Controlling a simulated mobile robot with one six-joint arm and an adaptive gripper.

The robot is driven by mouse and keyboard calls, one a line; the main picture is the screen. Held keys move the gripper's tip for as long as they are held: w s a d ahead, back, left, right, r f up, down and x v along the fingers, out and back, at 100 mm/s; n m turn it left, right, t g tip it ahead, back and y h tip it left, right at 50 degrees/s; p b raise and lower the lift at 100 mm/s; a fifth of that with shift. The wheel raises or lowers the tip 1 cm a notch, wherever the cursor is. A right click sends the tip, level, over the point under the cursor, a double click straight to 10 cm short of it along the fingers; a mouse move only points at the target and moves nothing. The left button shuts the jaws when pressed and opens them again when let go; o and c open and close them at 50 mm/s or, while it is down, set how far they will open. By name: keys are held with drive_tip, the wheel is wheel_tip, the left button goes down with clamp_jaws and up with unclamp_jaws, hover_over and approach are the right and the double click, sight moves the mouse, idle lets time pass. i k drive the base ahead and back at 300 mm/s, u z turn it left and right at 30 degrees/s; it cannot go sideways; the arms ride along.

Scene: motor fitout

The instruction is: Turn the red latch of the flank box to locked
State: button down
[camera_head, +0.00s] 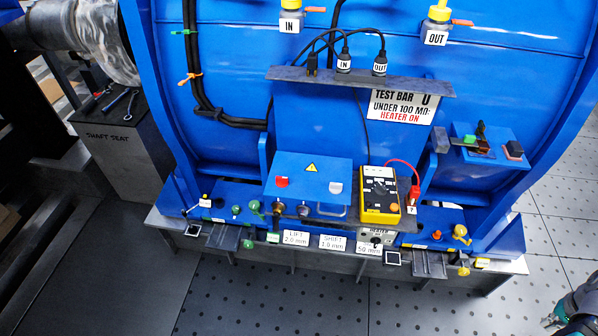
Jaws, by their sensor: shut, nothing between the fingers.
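A blue box (305,166) with a yellow warning triangle sits low on the blue motor housing, at the middle of the head view. A small red part (282,182) is on its front left, and a grey part (336,187) is on its front right. The red part looks like the latch, but it is too small to tell which way it is turned. No label naming the flank box is readable. My gripper cannot be made out; only a dark and teal part of my arm shows at the lower right corner.
A yellow meter (379,195) stands right of the box, with a red lead to a red probe (414,194). A shelf (360,80) with black plugs is above. Another blue box (488,149) with small parts is at right. The perforated floor in front is clear.

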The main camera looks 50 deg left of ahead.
sight(282, 182)
drive_tip(key=z, duration=0.9)
drive_tip(key=i, duration=0.35)
drive_tip(key=u, duration=3.3)
